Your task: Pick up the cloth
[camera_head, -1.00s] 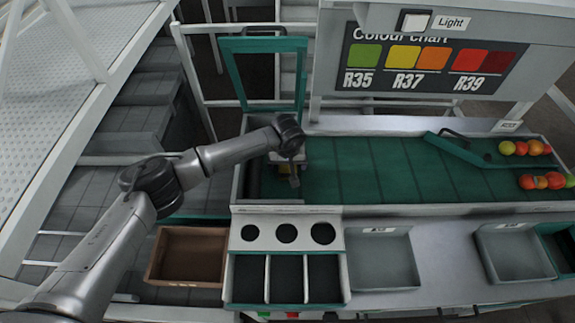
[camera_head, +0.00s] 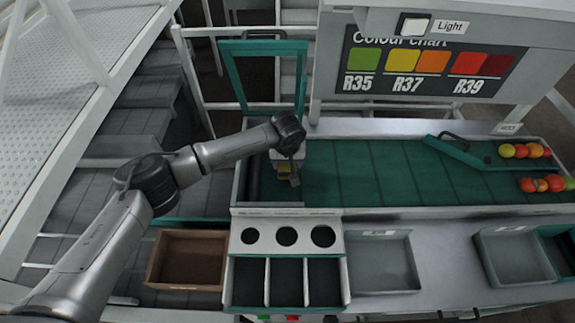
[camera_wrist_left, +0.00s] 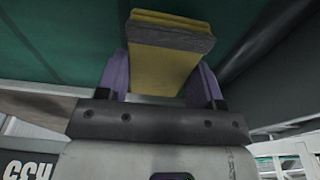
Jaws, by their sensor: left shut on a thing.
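The cloth (camera_wrist_left: 165,66) is a folded yellow piece with a grey band near its far end, seen in the left wrist view. My left gripper (camera_wrist_left: 159,80) is shut on it, with a purple finger on each side. In the head view the cloth (camera_head: 284,168) is a small yellow patch, partly hidden by my left gripper (camera_head: 290,174). The gripper is over the left end of the green belt. Whether the cloth touches the belt cannot be told. My right gripper is not in view.
The green conveyor belt (camera_head: 370,175) is clear in the middle. Tomatoes (camera_head: 540,184) lie at its right end beside a green diverter (camera_head: 462,151). In front are a brown box (camera_head: 188,258), a rack with three holes (camera_head: 286,236) and grey trays (camera_head: 382,262). A green frame (camera_head: 235,75) stands behind.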

